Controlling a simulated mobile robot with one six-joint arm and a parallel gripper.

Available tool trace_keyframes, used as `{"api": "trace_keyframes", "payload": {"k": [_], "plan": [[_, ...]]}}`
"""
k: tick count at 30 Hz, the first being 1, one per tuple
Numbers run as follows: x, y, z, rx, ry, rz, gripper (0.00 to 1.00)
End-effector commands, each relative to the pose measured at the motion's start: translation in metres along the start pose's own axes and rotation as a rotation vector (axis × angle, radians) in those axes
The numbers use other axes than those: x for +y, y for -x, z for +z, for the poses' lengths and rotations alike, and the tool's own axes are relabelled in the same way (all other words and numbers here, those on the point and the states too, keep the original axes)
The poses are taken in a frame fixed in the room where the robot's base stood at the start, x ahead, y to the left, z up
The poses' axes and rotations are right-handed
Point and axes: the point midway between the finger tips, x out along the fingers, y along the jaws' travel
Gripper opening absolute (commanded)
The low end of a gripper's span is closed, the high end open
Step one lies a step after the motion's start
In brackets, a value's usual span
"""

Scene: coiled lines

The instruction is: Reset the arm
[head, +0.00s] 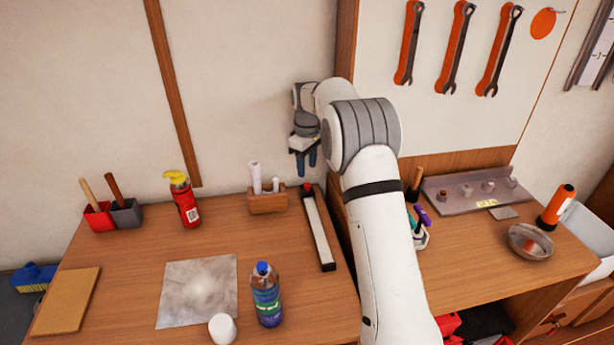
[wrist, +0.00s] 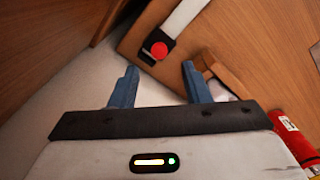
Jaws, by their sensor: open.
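My arm reaches up and away over the right part of the table in the head view. My gripper (head: 305,160) hangs with its blue fingers pointing down, above the back edge of the table near the wall. In the wrist view my gripper (wrist: 158,85) shows two blue fingers spread apart with nothing between them. Beyond the fingers lies a long light bar with a black end and a red knob (wrist: 159,50). The same bar (head: 318,230) lies on the table in the head view, below and right of the gripper.
A wooden block (head: 267,202) with white tubes, a red bottle (head: 186,204), a blue-capped bottle (head: 267,300), a white cup (head: 222,329) and a grey sheet (head: 198,290) are on the left table. A metal bowl (head: 530,242) and an orange-and-black cylinder (head: 557,207) stand right. Wrenches hang above.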

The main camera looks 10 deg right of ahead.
Motion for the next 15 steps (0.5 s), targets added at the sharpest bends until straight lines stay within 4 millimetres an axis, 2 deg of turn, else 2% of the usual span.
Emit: {"api": "trace_keyframes", "payload": {"k": [5,15], "plan": [[0.000,0.015,0.000,0.001,0.000,0.001,0.43],[0.000,0.018,0.001,0.001,-0.003,0.000,0.43]]}}
